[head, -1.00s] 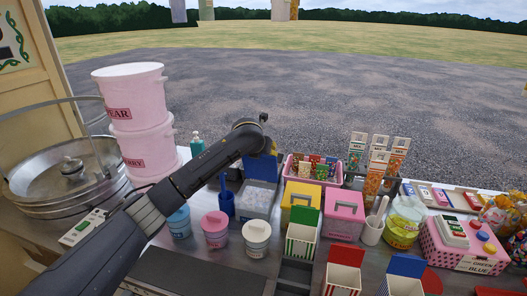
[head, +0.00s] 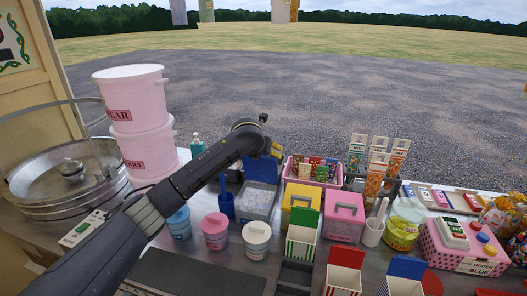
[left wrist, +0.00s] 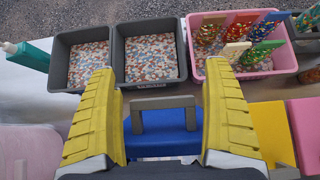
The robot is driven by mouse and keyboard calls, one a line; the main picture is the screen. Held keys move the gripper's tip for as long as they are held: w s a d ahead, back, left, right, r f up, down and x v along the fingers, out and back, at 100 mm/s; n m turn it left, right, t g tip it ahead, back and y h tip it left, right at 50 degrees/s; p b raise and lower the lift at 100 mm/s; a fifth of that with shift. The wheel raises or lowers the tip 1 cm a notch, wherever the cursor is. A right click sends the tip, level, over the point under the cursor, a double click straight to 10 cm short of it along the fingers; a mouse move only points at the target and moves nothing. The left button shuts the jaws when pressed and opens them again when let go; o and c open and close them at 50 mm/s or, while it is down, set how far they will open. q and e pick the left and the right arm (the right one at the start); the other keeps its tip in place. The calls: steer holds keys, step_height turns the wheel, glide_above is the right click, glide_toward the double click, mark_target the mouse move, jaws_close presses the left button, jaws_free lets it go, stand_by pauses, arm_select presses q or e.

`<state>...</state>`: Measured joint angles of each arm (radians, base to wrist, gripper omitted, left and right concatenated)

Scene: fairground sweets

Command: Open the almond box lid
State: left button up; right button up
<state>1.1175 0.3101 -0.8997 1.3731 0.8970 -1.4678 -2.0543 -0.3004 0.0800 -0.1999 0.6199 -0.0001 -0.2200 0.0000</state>
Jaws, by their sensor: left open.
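The blue lid (head: 262,168) with a grey handle stands raised at the back of an open grey box (head: 257,212), which shows pale contents. No almond label is readable. In the left wrist view the blue lid (left wrist: 165,143) and its grey handle lie between my fingers, with gaps on both sides. My left gripper (head: 270,150) has yellow fingers and is open beside the lid; it also shows in the left wrist view (left wrist: 165,112). My arm hides part of the area behind the box. My right gripper is out of view.
A yellow-lidded box (head: 301,194) and a pink-lidded box (head: 345,207) stand to the right. A pink tray (left wrist: 268,66) of packets and two grey tubs (left wrist: 115,55) lie beyond the lid. Cups and a blue container (head: 227,206) stand to the left.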

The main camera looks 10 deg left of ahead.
arm_select(q)
steer(key=v, duration=1.2)
stand_by(0.3)
